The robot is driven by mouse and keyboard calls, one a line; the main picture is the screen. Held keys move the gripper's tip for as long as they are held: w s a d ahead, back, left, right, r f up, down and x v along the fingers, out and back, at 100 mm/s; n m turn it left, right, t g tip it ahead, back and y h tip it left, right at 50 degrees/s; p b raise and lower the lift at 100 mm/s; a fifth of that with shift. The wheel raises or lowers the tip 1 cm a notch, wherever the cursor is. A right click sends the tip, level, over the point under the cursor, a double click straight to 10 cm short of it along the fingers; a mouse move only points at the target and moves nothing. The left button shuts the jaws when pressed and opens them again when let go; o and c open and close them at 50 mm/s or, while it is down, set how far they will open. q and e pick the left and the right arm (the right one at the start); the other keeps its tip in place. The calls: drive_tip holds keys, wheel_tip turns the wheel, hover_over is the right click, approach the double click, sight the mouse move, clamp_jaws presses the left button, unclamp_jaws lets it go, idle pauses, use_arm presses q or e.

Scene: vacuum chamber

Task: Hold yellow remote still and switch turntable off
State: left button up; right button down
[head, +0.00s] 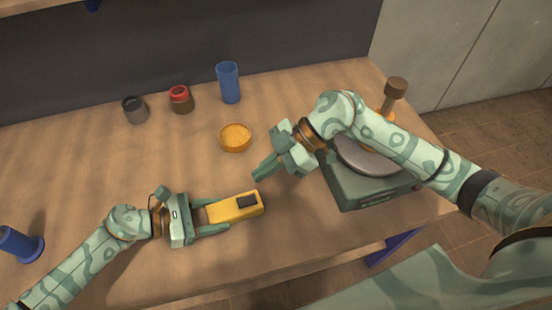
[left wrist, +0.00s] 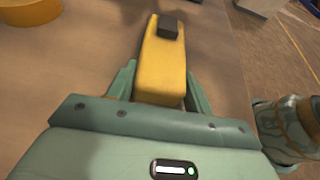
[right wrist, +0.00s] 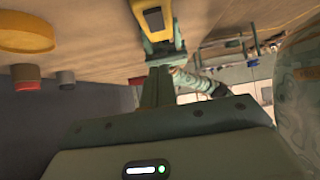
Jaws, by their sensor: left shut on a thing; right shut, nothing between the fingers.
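The yellow remote (head: 222,213) lies on the table front centre, with a dark raised block (head: 247,201) near its right end. My left gripper (head: 230,212) is shut on its left end, with one finger along each long side, as the left wrist view shows on the remote (left wrist: 161,70). My right gripper (head: 258,174) is shut and empty, just above and right of the remote's block end, apart from it. The turntable (head: 375,195) is a green box with a grey disc on the right. My right arm hides part of it.
An orange round dish (head: 235,140) lies behind the remote. A blue cup (head: 228,83), a red-topped jar (head: 181,100) and a dark grey cup (head: 135,110) stand farther back. A blue flanged piece (head: 17,244) is at far left. A brown-topped post (head: 396,88) stands behind the turntable.

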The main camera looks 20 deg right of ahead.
sight(244, 200)
drive_tip(key=x, duration=0.3)
drive_tip(key=shift+a+f, duration=0.55)
drive_tip(key=shift+f, duration=1.8)
drive_tip(key=shift+a, duration=0.1)
drive_tip(key=shift+f, duration=0.25)
drive_tip(key=shift+a, duration=0.2)
drive_tip(key=shift+a+r, duration=0.3)
drive_tip(key=shift+a, duration=0.35)
drive_tip(key=shift+r, duration=0.1)
